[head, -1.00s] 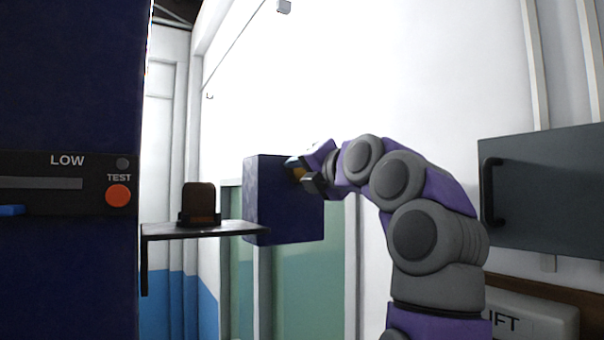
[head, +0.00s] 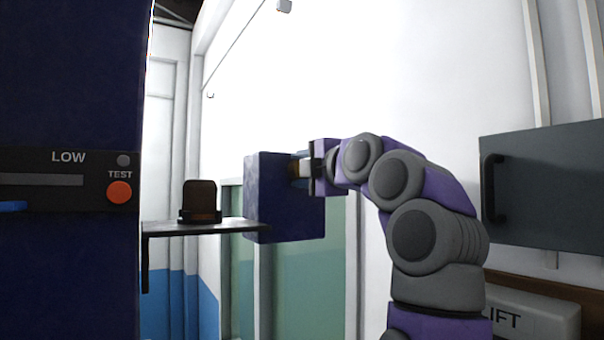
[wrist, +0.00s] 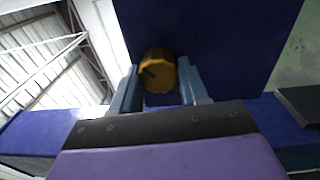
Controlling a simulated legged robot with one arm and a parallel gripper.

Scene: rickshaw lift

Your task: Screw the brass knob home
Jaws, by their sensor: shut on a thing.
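The brass knob (wrist: 158,72) sits against the face of a dark blue box, between the two blue-grey fingers of my gripper (wrist: 157,88) in the wrist view. It is round and golden with a dark mark on its face. My gripper is shut on the knob. The knob's thread is hidden, so I cannot tell how deep it sits.
A shelf (head: 205,227) left of the box carries a small brown-and-black object (head: 200,202). A large blue cabinet with an orange TEST button (head: 119,192) stands at the left. A grey box with a black handle (head: 545,190) is on the right wall, above a LIFT sign (head: 515,320).

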